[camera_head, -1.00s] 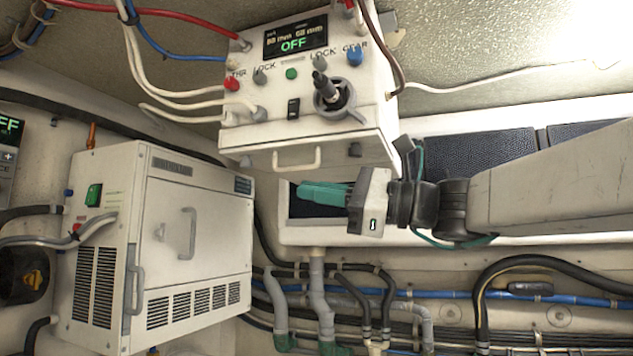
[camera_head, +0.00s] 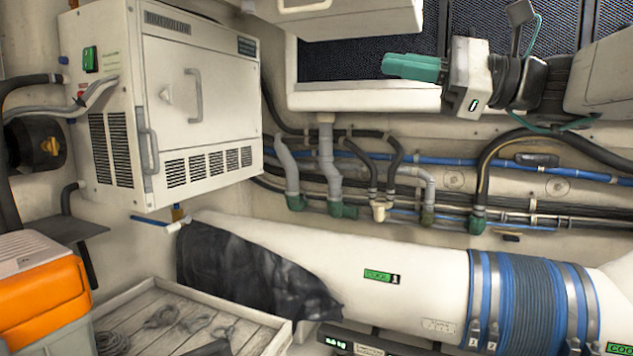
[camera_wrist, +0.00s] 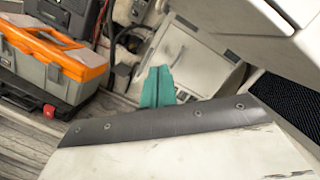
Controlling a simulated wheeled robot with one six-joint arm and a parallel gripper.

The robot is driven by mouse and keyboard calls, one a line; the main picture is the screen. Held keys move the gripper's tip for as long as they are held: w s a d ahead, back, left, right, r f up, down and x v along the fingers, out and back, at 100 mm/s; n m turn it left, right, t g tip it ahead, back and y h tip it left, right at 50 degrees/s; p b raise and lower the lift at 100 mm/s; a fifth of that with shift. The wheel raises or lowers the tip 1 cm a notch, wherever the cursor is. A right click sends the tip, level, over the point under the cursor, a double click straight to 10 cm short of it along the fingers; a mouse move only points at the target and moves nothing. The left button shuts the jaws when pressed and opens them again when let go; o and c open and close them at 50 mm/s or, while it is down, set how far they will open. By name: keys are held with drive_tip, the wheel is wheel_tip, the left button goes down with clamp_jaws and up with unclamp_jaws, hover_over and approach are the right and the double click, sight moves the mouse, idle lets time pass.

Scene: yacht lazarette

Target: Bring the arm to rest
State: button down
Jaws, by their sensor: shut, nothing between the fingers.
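My gripper (camera_head: 412,67) is at the upper right in the head view, its teal fingers pointing left and closed together with nothing between them. It is in front of the dark mesh panel (camera_head: 362,58) as seen from the head camera, and I cannot tell its distance from it. In the wrist view the teal fingers (camera_wrist: 157,88) show shut and empty, with a white cabinet (camera_wrist: 195,62) beyond them. My arm reaches in from the right edge of the head view.
The white cabinet (camera_head: 170,100) hangs at the upper left. A white control box (camera_head: 345,18) is cut off at the top. Pipes and hoses (camera_head: 330,170) run along the wall. Below are a large white duct (camera_head: 420,270), an orange toolbox (camera_head: 40,300) and a wooden-floored tray (camera_head: 262,338).

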drive_tip(key=s+d+f+n+g+h, duration=0.1)
drive_tip(key=s+f+n+h, duration=0.15)
drive_tip(key=f, duration=0.55)
drive_tip(key=s+f+n+g+h, duration=0.15)
drive_tip(key=f+h, duration=0.25)
drive_tip(key=f, duration=0.4)
drive_tip(key=s+d+f+n+g+h, duration=0.1)
drive_tip(key=s+f+n+h, duration=0.15)
drive_tip(key=f, duration=0.45)
drive_tip(key=s+d+f+n+h, duration=0.3)
drive_tip(key=s+d+f+h, duration=0.2)
drive_tip(key=s+f, duration=0.1)
drive_tip(key=s+d+f+n+g+h, duration=0.1)
drive_tip(key=s+d+f+n+h, duration=0.2)
drive_tip(key=s+f, duration=0.4)
drive_tip(key=shift+d+f+h, duration=0.45)
drive_tip(key=shift+d+h, duration=0.45)
drive_tip(key=shift+h, duration=0.1)
drive_tip(key=shift+n, duration=0.25)
